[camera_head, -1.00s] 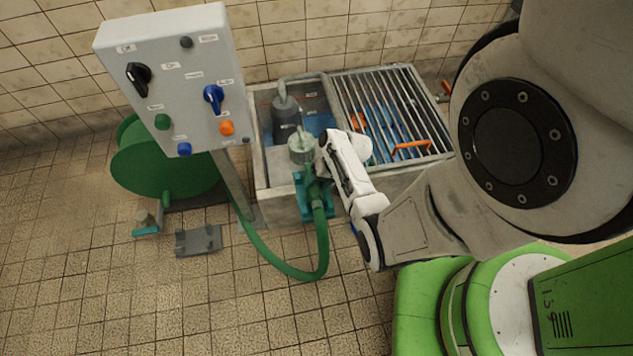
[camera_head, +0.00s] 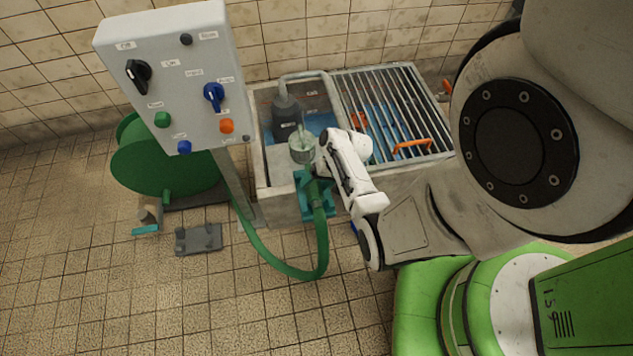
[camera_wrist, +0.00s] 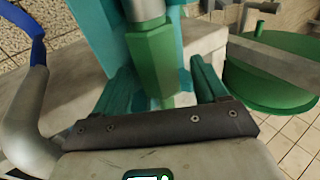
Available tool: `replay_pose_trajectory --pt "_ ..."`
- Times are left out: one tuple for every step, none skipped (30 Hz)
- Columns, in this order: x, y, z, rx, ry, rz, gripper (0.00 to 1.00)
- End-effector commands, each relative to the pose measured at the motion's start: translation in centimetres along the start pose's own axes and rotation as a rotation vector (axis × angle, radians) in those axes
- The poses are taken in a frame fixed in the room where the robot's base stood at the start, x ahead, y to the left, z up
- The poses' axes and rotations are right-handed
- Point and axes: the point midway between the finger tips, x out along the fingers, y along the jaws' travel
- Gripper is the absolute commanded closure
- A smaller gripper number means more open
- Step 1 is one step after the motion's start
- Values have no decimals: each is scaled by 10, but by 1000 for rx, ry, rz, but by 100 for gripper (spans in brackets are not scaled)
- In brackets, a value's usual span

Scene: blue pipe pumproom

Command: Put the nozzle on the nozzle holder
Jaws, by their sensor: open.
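The green nozzle (camera_head: 317,193) stands at the front edge of the basin, at the teal nozzle holder (camera_head: 303,204), with the green hose hanging from its lower end. In the wrist view the green six-sided nozzle body (camera_wrist: 153,60) with a grey metal collar stands in front of the teal holder plate (camera_wrist: 97,28). My gripper (camera_wrist: 161,80) is open. Its two green fingers are on either side of the nozzle with gaps showing. In the head view my white hand is just right of the nozzle and hides part of it; the fingertips are hard to make out. Exact seating in the holder is unclear.
A grey control box (camera_head: 180,75) stands on a post at left, with a green hose reel (camera_head: 150,165) behind. The basin has a metal grate (camera_head: 395,110) and a dark pump (camera_head: 286,112). The green hose (camera_head: 290,271) loops over open tiled floor. A grey plate (camera_head: 200,240) lies there.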

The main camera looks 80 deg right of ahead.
Motion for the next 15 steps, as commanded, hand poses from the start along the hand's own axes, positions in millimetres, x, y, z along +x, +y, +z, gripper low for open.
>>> replay_pose_trajectory --pt "-5 1 0 3 1 2 24" --pt "-8 0 0 3 1 1 24" --pt "-14 0 0 3 2 1 24" --pt "-18 0 0 3 1 1 24" --pt "-24 -1 0 2 2 1 24" --pt "-32 -1 0 2 2 1 24" --pt "-38 -1 0 2 2 0 24" --pt "-44 -1 0 2 3 0 24" --pt "-52 -2 0 2 2 0 24" --pt "-58 -2 0 1 3 0 24" --pt "-64 -2 0 1 2 0 24" --pt "-71 -2 -1 1 3 -1 24" --pt "-76 -2 0 1 1 -1 24" --pt "-81 -2 0 0 2 -1 24" --pt "-87 -2 0 0 1 -1 24"
